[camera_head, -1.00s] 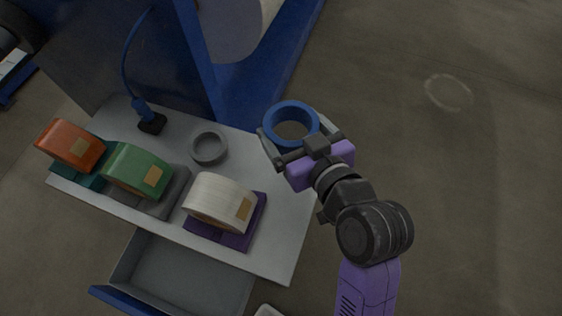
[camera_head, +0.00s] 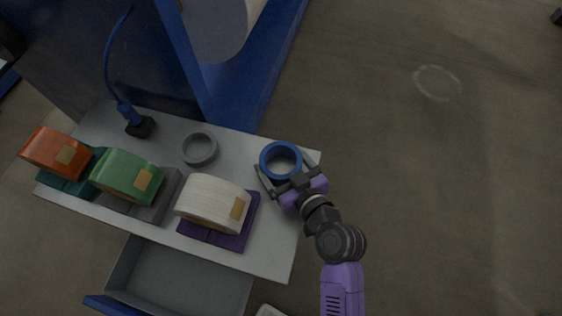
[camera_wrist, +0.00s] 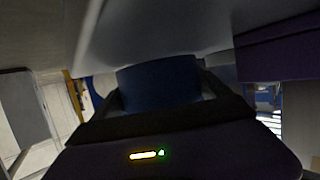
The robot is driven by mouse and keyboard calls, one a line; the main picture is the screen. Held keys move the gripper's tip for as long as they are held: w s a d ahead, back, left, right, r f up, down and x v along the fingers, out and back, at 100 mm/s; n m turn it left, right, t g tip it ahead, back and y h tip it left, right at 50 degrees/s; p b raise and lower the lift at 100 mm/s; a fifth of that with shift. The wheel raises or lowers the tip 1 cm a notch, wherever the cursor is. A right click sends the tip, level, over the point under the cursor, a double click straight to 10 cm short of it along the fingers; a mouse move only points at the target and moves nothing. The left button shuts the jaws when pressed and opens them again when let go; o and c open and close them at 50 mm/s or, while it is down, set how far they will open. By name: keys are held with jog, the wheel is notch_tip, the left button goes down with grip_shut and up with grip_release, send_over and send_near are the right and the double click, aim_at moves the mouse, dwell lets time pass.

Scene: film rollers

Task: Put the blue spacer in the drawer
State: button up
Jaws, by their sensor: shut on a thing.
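The blue spacer (camera_head: 268,169) is a thick ring at the right end of the grey table top in the head view. My gripper (camera_head: 279,172) is shut on it, with a finger along each side. The spacer also shows dark blue between the fingers in the wrist view (camera_wrist: 158,84). I cannot tell whether it touches the table. The open drawer (camera_head: 180,277) is a grey, empty-looking tray with a blue front, below the table's front edge. Part of its front is cut off by the picture's bottom edge.
A grey ring (camera_head: 200,149) lies on the table (camera_head: 262,238), left of the spacer. Orange (camera_head: 56,152), green (camera_head: 127,176) and white (camera_head: 212,203) rolls sit on stands along the front edge. A black block with a blue cable (camera_head: 139,127) stands at the back.

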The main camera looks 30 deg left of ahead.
jog(key=shift+f, duration=0.15)
jog(key=shift+f, duration=0.15)
jog(key=o, duration=1.4)
jog(key=shift+d+r, duration=0.1)
jog(key=shift+r, duration=0.1)
jog(key=b+v, duration=0.2)
jog(key=v, duration=1)
jog(key=shift+f, duration=0.1)
